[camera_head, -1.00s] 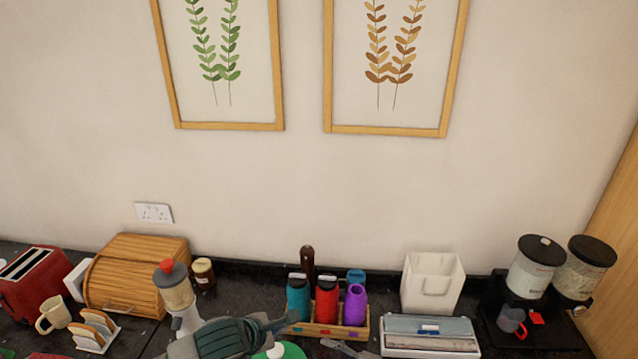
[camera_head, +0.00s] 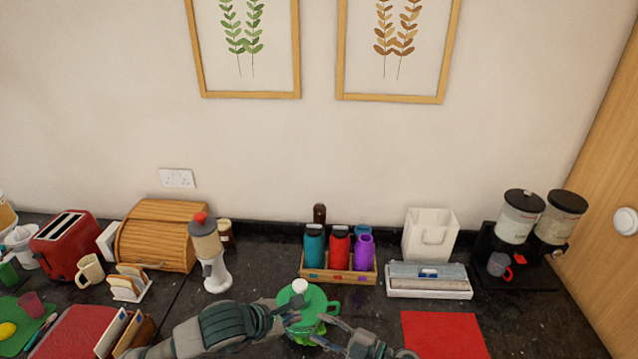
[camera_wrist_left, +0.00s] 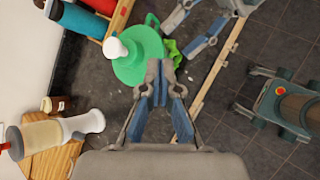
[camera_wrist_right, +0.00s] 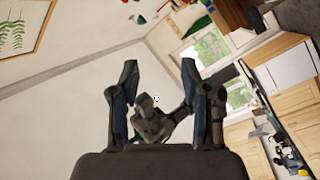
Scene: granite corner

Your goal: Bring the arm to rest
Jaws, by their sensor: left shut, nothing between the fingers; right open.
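In the head view my left gripper (camera_head: 268,318) comes in from the left, beside a green lidded pot (camera_head: 316,300) with a white knob. The left wrist view shows my left gripper (camera_wrist_left: 160,72) shut and empty, its tips at or near the pot's (camera_wrist_left: 140,58) edge. I cannot tell if they touch. My right gripper (camera_head: 326,328) is low in the head view, to the pot's right. In the right wrist view my right gripper (camera_wrist_right: 158,75) is open, its fingers wide apart with nothing held. A green cloth-like thing (camera_wrist_left: 176,54) lies by the pot.
A blender-like dispenser (camera_head: 212,262) stands left of the pot. Behind are a bottle crate (camera_head: 340,277), a white holder (camera_head: 430,235) and a tray (camera_head: 428,294). A red mat (camera_head: 443,335) lies bare at right. A toast rack (camera_head: 128,285) and red toaster (camera_head: 66,240) stand left.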

